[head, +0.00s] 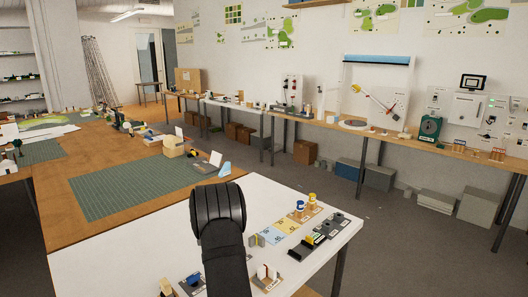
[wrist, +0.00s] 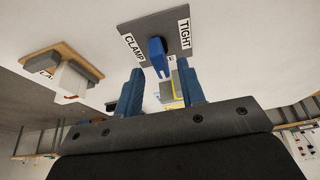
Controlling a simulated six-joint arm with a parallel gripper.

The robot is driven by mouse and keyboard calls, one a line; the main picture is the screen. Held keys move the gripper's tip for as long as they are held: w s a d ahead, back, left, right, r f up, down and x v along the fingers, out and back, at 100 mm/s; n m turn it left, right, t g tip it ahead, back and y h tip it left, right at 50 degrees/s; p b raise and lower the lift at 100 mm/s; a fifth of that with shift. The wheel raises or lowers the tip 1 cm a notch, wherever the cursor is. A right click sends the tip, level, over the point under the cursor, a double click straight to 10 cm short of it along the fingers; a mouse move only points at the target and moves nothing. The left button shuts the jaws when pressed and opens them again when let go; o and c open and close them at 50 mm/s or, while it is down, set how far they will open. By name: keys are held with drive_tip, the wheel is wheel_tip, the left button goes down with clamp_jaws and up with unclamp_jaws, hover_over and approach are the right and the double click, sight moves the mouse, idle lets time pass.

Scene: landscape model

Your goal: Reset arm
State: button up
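My arm (head: 218,215) rises at the front of the head view, over the white table; its gripper fingers cannot be made out there. In the wrist view my gripper (wrist: 162,88) shows two blue fingers, spread apart. I see nothing held between them. Beyond the fingers is a grey plate (wrist: 135,43) labelled "CLAMP" and "TIGHT", with a blue upright piece (wrist: 156,47) on it. Small yellow and grey things show in the gap between the fingers, farther off.
A green mat (head: 135,187) lies on the wooden table behind. A long bench (head: 440,147) runs along the wall.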

drive_tip(key=shift+x, duration=1.1)
drive_tip(key=shift+d+f+n, duration=0.1)
drive_tip(key=shift+n, duration=0.2)
drive_tip(key=shift+n+y, duration=0.3)
drive_tip(key=shift+n, duration=0.1)
drive_tip(key=n+t+y, duration=0.1)
drive_tip(key=n, duration=0.2)
drive_tip(key=shift+d, duration=0.1)
drive_tip(key=shift+s+n+y, duration=0.1)
drive_tip(key=shift+n+y, duration=0.7)
drive_tip(key=shift+n, duration=1.3)
